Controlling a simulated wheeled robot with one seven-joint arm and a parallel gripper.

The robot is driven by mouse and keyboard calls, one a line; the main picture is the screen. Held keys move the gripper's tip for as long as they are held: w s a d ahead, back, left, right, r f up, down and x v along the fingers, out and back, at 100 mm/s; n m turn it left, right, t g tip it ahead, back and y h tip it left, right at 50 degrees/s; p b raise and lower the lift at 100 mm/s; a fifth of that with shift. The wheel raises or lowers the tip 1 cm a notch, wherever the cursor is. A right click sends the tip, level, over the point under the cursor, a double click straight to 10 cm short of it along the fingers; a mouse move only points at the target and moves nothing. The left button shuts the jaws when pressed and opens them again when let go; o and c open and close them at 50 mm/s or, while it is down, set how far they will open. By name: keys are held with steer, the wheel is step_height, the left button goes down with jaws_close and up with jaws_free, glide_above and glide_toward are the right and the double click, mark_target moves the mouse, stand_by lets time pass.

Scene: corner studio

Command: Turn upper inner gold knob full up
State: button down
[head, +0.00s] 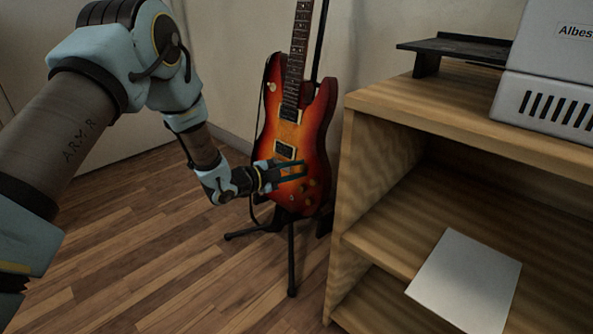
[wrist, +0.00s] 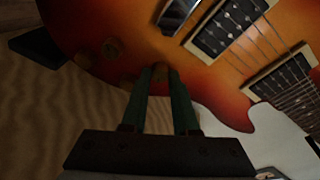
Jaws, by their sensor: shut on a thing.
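The sunburst electric guitar (head: 317,120) stands upright on a black floor stand, its front facing me. It fills the top of the wrist view (wrist: 95,20). My gripper (head: 303,168) reaches the lower body from the left. In the wrist view its two dark green fingers (wrist: 160,72) are shut on a gold knob (wrist: 160,70), one on either side. The fingers hide part of this knob, and its turn position cannot be read. Other gold knobs (wrist: 112,48) sit to its left in the wrist view, apart from the fingers.
A wooden shelf unit (head: 385,160) stands close right of the guitar, with a white sheet (head: 465,280) on a shelf and a grey box (head: 550,75) on top. Stand legs (head: 291,255) spread below the guitar. The wooden floor (head: 170,260) at left is clear.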

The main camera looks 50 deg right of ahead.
steer(key=m+y+b, duration=0.1)
steer(key=m, duration=0.5)
steer(key=shift+t, duration=0.3)
steer(key=m+b, duration=0.1)
steer(key=m, duration=0.2)
steer(key=shift+m+t+y+b, duration=0.4)
steer(key=shift+m+b, duration=0.45)
steer(key=shift+m, duration=0.55)
steer(key=c, duration=0.7)
jaws_free()
steer(key=shift+r, duration=0.1)
steer(key=shift+p+v, duration=1.85)
steer(key=shift+v, duration=3.5)
